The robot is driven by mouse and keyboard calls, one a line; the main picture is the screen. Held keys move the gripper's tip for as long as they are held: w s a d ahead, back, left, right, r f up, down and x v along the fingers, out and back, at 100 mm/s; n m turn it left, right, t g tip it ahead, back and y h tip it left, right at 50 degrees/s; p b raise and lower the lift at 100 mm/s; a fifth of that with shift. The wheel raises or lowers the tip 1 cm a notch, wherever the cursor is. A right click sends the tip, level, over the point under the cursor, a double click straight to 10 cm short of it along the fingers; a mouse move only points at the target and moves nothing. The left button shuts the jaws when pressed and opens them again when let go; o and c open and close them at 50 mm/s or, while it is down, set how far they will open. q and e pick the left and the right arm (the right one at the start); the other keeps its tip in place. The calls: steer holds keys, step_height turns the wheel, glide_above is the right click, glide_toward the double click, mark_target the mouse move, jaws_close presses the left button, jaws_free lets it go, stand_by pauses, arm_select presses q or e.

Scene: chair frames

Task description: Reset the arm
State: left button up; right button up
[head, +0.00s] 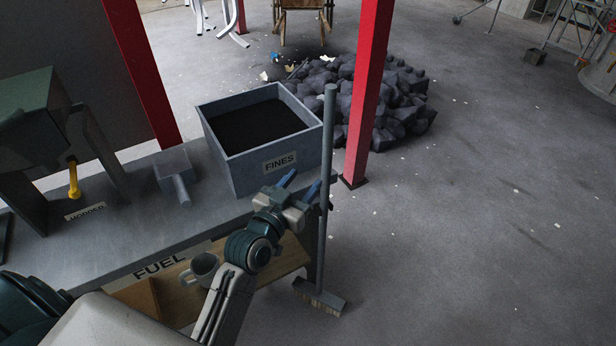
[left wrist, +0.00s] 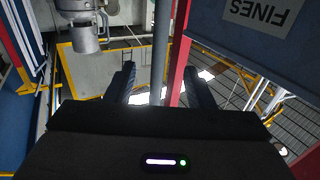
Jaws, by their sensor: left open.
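My left gripper (head: 299,184) is open. Its two blue fingers are apart, close to the front right corner of the grey FINES bin (head: 224,158) and just left of a broom's handle (head: 328,150). In the left wrist view, the fingers (left wrist: 159,72) stand apart, and a grey upright pole (left wrist: 161,40) shows in the gap between them. I cannot tell whether that pole is between the fingers or beyond them. No held object shows. The FINES bin also shows upside down in the left wrist view (left wrist: 225,50). My right gripper is not in view.
The bin stands on a grey bench (head: 110,250) beside a hopper (head: 35,110) and a scoop (head: 177,178). A mug (head: 202,268) sits on the wooden shelf below. A red post (head: 366,90) and a coal heap (head: 400,110) are behind. Open floor lies right.

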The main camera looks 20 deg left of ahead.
arm_select(q)
steer(key=shift+f, duration=0.1)
stand_by(0.3)
steer(key=s+a+f+g+y, duration=0.1)
steer(key=s+f+g, duration=0.2)
steer(key=f, duration=1)
steer(key=s+a+f+n+g, duration=0.1)
steer(key=s+a+f+g, duration=0.1)
steer(key=f, duration=1.2)
steer(key=s+a+f+g+y, duration=0.1)
steer(key=s+f+g, duration=0.2)
steer(key=f, duration=1)
steer(key=s+a+f+g, duration=0.3)
steer(key=s+f+g, duration=0.2)
steer(key=s+f, duration=1.25)
steer(key=s+a+f+g, duration=0.1)
steer(key=s+f+g, duration=0.1)
steer(key=s, duration=0.7)
steer(key=s+a+f+g+y, duration=0.1)
steer(key=s+f, duration=0.4)
steer(key=s, duration=0.5)
steer(key=shift+a+g, duration=0.4)
steer(key=shift+a, duration=0.15)
